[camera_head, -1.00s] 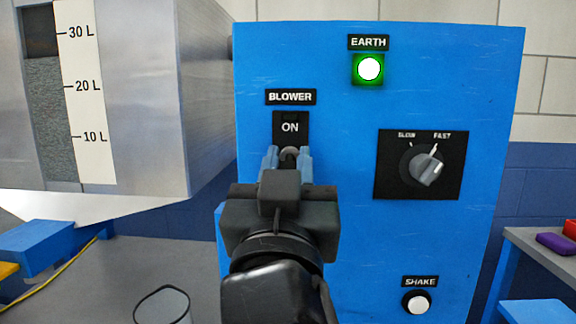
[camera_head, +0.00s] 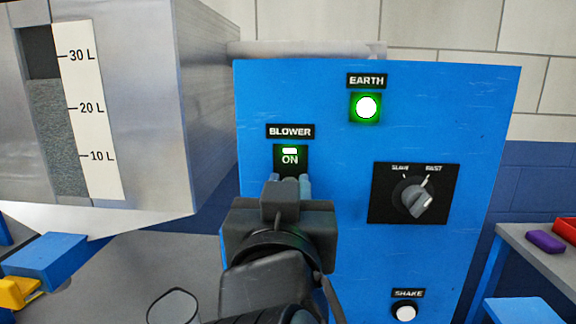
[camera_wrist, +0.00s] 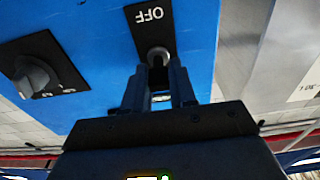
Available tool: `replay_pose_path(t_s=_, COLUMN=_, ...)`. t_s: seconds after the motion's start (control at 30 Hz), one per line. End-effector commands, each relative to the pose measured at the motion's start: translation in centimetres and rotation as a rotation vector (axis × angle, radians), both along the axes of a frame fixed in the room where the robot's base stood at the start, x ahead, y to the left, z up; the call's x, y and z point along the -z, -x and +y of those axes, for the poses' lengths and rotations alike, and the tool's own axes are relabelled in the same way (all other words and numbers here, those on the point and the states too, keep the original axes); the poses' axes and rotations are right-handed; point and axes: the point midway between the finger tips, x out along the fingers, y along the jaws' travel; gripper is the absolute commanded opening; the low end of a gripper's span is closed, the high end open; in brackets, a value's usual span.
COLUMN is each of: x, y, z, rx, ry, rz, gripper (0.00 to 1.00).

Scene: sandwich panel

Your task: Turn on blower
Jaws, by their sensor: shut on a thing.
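The blue control panel (camera_head: 345,110) has a black BLOWER switch plate (camera_head: 280,155) marked ON at its upper left. In the wrist view my gripper (camera_wrist: 157,82) is shut on the grey blower switch lever (camera_wrist: 158,54), whose rounded end shows between the fingers. The plate's OFF marking (camera_wrist: 150,14) shows upside down beyond the lever.
The EARTH light (camera_head: 366,107) glows green. A speed knob (camera_head: 414,197) is to the right of the gripper, with a white SHAKE button (camera_head: 405,312) below. A metal hopper (camera_head: 150,100) stands at left. A side bench with a purple block (camera_head: 545,241) is at right.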

Motion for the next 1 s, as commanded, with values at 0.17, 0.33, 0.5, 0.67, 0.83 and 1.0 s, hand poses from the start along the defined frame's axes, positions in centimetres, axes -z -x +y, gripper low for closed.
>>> replay_pose_path(t_s=0.17, x=-0.78, y=-0.11, z=-0.03, rx=0.001, ry=-0.003, rz=0.077, gripper=0.0)
replay_pose_path(t_s=0.33, x=-0.54, y=-0.12, z=-0.01, rx=0.0, ry=-0.004, rz=0.109, gripper=0.0)
replay_pose_path(t_s=0.5, x=-0.4, y=-0.11, z=0.0, rx=0.0, ry=-0.004, rz=0.112, gripper=0.0)
replay_pose_path(t_s=0.67, x=-0.42, y=-0.11, z=0.0, rx=0.0, ry=-0.004, rz=0.111, gripper=0.27)
replay_pose_path(t_s=0.83, x=-0.42, y=-0.11, z=0.0, rx=0.0, ry=-0.004, rz=0.111, gripper=0.43)
replay_pose_path(t_s=1.0, x=-0.41, y=-0.11, z=0.0, rx=0.0, ry=-0.004, rz=0.111, gripper=0.47)
